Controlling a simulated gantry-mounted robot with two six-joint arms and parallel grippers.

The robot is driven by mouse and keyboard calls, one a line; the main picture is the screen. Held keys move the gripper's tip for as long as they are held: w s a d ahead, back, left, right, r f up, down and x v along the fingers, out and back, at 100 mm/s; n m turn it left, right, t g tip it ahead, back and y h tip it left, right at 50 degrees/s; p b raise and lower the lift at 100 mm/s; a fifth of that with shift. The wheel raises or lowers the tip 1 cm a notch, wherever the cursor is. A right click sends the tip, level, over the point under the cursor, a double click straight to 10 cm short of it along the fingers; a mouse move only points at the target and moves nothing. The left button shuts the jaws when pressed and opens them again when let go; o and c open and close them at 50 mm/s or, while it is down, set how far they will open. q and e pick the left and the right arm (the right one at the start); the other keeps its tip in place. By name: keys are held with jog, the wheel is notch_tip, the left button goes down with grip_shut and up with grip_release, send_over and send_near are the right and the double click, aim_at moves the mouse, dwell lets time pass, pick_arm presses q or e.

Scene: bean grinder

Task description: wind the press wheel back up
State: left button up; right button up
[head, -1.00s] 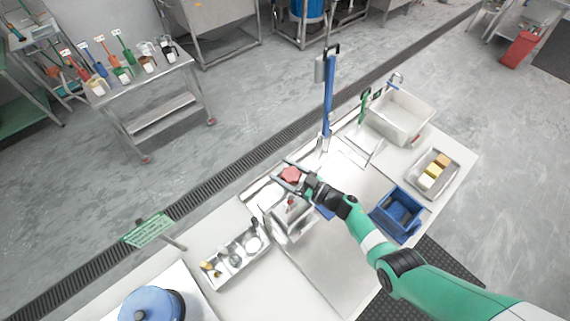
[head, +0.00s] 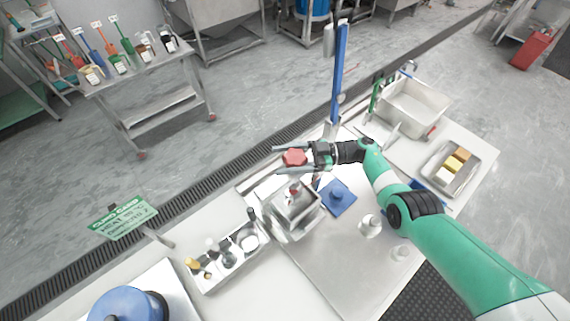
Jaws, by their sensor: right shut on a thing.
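The red lobed press wheel (head: 293,158) is near the middle of the head view, above a small open metal box (head: 292,212). My right gripper (head: 279,160) reaches in from the right, with one finger on the far side of the wheel and one on the near side. It is shut on the wheel. The wheel's right edge is close to the gripper's palm, and what lies directly under the wheel is partly hidden. My left gripper is not in view.
A tall blue post (head: 339,75) stands behind the wheel. A metal tray of small parts (head: 228,262) lies at the left, and a blue pad (head: 338,198) at the right. My right arm partly covers a blue bin (head: 430,190). A green sign (head: 122,220) stands front left.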

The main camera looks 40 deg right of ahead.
dwell(0.3)
jog(key=o, duration=1.2)
jog(key=b+v, duration=0.3)
jog(key=v, duration=0.8)
jog(key=shift+s+d+b, duration=0.15)
jog(key=shift+d+b, duration=0.1)
jog(key=shift+b, duration=0.05)
